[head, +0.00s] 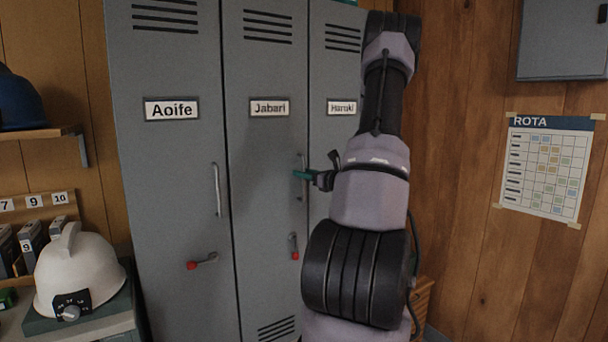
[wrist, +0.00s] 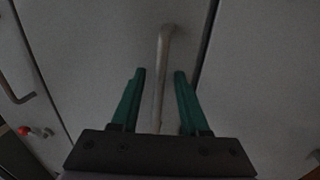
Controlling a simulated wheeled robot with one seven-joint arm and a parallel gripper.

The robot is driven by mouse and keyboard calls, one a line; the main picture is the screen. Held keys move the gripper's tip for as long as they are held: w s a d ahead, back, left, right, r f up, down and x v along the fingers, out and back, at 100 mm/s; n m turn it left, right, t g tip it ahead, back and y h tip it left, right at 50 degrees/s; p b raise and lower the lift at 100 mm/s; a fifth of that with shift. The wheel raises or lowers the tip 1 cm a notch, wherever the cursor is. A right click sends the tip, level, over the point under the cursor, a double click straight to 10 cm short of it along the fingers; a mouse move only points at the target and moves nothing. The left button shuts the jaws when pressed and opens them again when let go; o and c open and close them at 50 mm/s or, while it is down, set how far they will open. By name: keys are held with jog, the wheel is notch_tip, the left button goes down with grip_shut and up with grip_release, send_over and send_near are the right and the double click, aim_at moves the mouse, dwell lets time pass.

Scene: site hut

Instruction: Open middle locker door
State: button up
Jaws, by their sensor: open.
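The middle locker door (head: 265,130), grey and labelled "Jabari", looks shut in its frame. Its upright bar handle (head: 303,163) is near the right edge, partly hidden by my gripper. Below it, a small lever with a red knob (head: 295,255) hangs nearly upright, knob down. My gripper (head: 302,175) is at the handle with its green fingers open. In the wrist view the handle bar (wrist: 164,50) runs between the two open fingertips (wrist: 160,74), with visible gaps on both sides. I cannot tell how deep the bar sits between them.
The "Aoife" locker (head: 170,130) is on the left, its red-knobbed lever (head: 202,261) lying sideways. The "Haruki" locker (head: 338,70) is on the right, partly behind my arm. A white helmet (head: 80,270) sits at the left. A rota sheet (head: 545,170) hangs on the right wall.

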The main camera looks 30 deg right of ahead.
jog(key=shift+w, duration=0.15)
grip_shut()
dwell(1.4)
